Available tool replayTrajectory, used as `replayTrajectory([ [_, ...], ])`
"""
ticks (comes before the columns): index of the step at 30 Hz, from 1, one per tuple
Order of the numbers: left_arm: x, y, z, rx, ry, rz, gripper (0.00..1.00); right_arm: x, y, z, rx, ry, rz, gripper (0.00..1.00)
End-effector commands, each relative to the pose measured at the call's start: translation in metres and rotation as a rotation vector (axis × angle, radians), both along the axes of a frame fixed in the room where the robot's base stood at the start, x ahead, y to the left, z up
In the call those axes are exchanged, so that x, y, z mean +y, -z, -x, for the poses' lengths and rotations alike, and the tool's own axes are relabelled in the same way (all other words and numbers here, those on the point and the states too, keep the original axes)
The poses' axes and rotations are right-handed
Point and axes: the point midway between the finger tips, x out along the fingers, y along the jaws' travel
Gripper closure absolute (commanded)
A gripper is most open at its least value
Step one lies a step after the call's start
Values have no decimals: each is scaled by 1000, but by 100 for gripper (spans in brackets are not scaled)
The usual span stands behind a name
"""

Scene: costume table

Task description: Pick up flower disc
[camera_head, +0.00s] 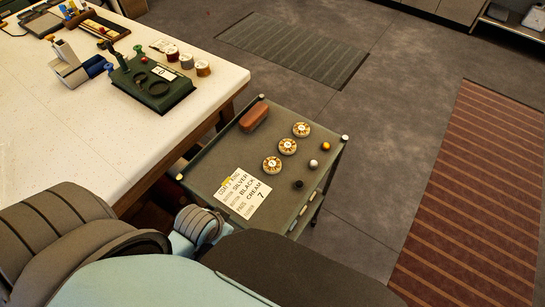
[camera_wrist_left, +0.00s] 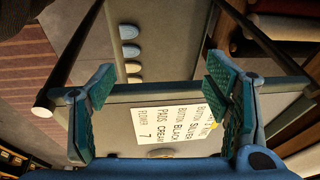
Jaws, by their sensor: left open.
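Three round cream-and-brown patterned discs lie in a slanted row on the green cart: a far disc (camera_head: 301,129), a middle disc (camera_head: 287,146) and a near disc (camera_head: 272,164). Their numbers are too small to read. A white card (camera_head: 243,193) on the cart lists silver, black, cream and "flower 7"; it also shows in the left wrist view (camera_wrist_left: 166,122). My left gripper (camera_wrist_left: 160,75) is open and empty, its fingers spread on either side of the card in that view. I make out no disc between them. My right gripper is not in view.
The cart top (camera_head: 222,160) also holds a brown oblong case (camera_head: 254,117) and small orange, silver and black balls (camera_head: 298,184). A white table (camera_head: 60,120) with a green stand (camera_head: 155,88) and spools (camera_head: 187,62) is at left. Open floor lies right.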

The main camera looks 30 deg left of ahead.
Motion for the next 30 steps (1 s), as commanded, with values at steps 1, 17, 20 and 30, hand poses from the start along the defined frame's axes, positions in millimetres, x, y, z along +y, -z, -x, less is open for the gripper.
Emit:
replayTrajectory([
  [1, 0, -22, -18, -1, 65, -11, 29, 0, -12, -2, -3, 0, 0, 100],
  [17, 16, -98, -201, 173, 942, -30, 29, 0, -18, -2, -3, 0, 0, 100],
  [20, 19, -132, -227, 173, 1109, -11, 29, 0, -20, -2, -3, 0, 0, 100],
  [30, 9, -89, -240, 171, 1213, 7, 29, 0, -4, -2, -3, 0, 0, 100],
])
